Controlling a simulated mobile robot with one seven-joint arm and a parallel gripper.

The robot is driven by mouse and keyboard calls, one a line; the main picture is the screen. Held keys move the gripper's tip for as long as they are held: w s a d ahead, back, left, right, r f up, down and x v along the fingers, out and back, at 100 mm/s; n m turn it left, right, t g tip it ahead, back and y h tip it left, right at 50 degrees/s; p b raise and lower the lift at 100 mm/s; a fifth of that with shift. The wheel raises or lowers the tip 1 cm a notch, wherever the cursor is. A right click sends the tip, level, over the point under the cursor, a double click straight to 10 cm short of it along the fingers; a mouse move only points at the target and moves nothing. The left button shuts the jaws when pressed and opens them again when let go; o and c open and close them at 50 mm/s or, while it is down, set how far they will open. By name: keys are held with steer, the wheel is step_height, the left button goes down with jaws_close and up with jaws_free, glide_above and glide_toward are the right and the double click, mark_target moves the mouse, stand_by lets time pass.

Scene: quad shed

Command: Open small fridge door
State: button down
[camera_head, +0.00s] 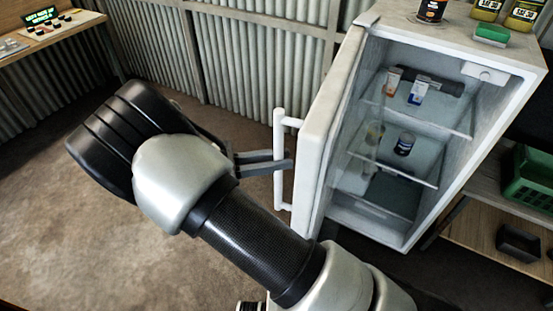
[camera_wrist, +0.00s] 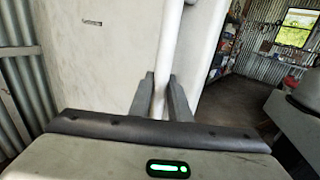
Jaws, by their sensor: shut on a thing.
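The small fridge (camera_head: 372,215) is white and stands at the right of the head view with its inside in sight. Its door (camera_head: 318,130) is open and swung out to the left. A white vertical bar handle (camera_head: 279,185) is on the door's outer face. My gripper (camera_head: 284,160) comes from the left and is shut on this handle, around its middle. In the wrist view the two dark fingers (camera_wrist: 161,100) lie on both sides of the white handle (camera_wrist: 170,40), with the door's outer face (camera_wrist: 120,50) behind.
Small containers stand on the fridge shelves, including a dark can (camera_head: 404,144). Jars and a green box (camera_head: 491,35) sit on top. A shelf with a green crate (camera_head: 531,180) is at the right. A wooden bench (camera_head: 60,32) is at the far left. The brown floor (camera_head: 60,200) on the left is clear.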

steer(key=shift+w+d+r, duration=0.1)
steer(key=shift+w+r, duration=0.05)
steer(key=c, duration=1.6)
jaws_free()
steer(key=shift+w+d, duration=0.1)
steer(key=shift+c, duration=0.2)
steer(key=shift+a, duration=0.2)
steer(key=b+v, duration=0.2)
steer(key=v, duration=1.5)
steer(key=shift+s, duration=0.25)
steer(key=shift+a, duration=0.1)
